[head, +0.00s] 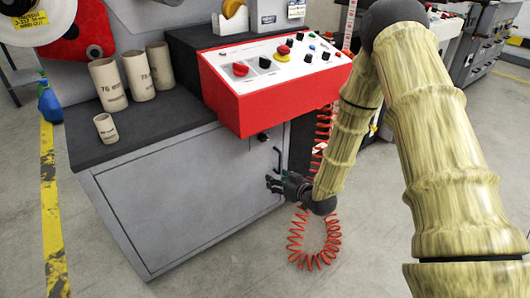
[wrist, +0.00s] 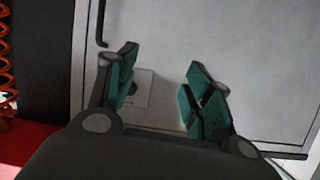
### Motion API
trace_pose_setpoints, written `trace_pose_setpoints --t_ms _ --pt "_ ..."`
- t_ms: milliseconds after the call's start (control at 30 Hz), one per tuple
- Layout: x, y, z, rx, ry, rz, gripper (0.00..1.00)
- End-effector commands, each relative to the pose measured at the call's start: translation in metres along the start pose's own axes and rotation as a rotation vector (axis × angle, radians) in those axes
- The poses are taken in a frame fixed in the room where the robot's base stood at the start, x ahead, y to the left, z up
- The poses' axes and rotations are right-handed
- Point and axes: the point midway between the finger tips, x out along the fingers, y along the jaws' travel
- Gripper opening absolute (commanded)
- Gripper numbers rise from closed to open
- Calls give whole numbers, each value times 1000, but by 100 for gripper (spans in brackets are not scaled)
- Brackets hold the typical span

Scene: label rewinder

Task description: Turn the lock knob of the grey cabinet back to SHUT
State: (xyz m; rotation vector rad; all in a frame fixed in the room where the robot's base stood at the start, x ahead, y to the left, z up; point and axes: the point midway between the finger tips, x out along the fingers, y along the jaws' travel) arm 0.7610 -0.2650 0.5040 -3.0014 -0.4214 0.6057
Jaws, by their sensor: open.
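The grey cabinet (head: 190,200) stands under the black worktop, its door also filling the wrist view (wrist: 225,35). A pale square plate (wrist: 143,88) with a small dark spot, apparently the lock knob, sits on the door in the wrist view. My left-hand finger partly covers it, and its setting is unreadable. My gripper (head: 272,184) is by the door's right side in the head view. In the wrist view my gripper (wrist: 160,65) is open, with green-padded fingers apart and nothing held. The plate shows between them, nearer the left one; contact cannot be told.
A dark bent handle (head: 278,160) is on the door near my gripper and at upper left in the wrist view (wrist: 101,25). A red control box (head: 270,95) overhangs above. A red coiled hose (head: 312,250) hangs beside the cabinet. Cardboard tubes (head: 108,85) stand on top.

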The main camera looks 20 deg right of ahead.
Motion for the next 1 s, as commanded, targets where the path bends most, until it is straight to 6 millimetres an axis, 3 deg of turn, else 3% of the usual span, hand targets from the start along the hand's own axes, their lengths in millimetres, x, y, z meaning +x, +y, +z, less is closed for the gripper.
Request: trace_pose_setpoints --t_ms 33,133,400,733,1000 --pt "13 9 0 -12 50 -6 51" --pt "26 22 -20 -39 139 -22 51" --pt "43 46 -65 -98 324 -56 51" --pt "51 52 -85 -120 383 -69 51" --pt "88 48 -97 -121 381 -69 51"
